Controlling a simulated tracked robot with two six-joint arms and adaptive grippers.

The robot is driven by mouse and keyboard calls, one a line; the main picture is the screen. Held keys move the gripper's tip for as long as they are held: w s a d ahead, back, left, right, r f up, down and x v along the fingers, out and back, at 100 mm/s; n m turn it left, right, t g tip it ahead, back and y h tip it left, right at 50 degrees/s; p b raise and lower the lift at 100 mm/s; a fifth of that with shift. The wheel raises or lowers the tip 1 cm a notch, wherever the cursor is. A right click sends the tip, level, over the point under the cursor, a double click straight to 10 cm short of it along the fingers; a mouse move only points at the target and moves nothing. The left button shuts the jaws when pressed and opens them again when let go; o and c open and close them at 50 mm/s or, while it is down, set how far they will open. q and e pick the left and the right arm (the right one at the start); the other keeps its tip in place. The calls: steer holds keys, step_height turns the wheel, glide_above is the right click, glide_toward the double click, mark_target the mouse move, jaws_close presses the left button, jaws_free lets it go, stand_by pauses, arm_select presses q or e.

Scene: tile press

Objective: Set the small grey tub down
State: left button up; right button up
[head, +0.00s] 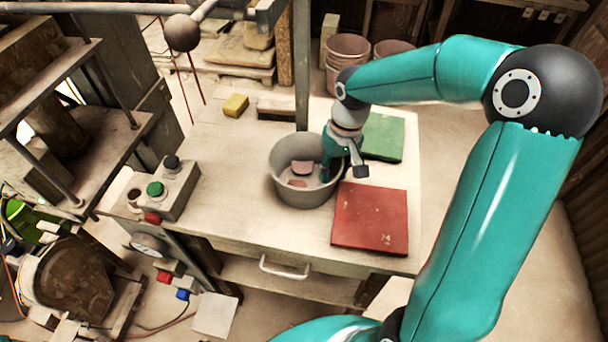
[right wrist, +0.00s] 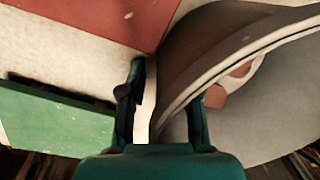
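The small grey tub (head: 283,185) is upright and appears to stand on the table, left of the red board. A few pinkish pieces (head: 301,168) lie inside it. My right gripper (head: 345,172) points down at the tub's right rim, one finger inside the tub and one outside. In the right wrist view, the fingers (right wrist: 166,100) stand apart on either side of the tub's wall (right wrist: 225,45). A strip of pale tabletop shows between the outer finger and the wall. The tub's far right rim is partly hidden by my gripper. My left gripper is out of view.
The red board (head: 370,218) is close to the tub's right side, and a green board (head: 383,138) lies behind it. A metal post (head: 301,70) rises behind the tub. A button box (head: 172,190) and a yellow block (head: 235,105) are to the left.

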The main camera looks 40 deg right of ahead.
jaws_close()
stand_by(0.5)
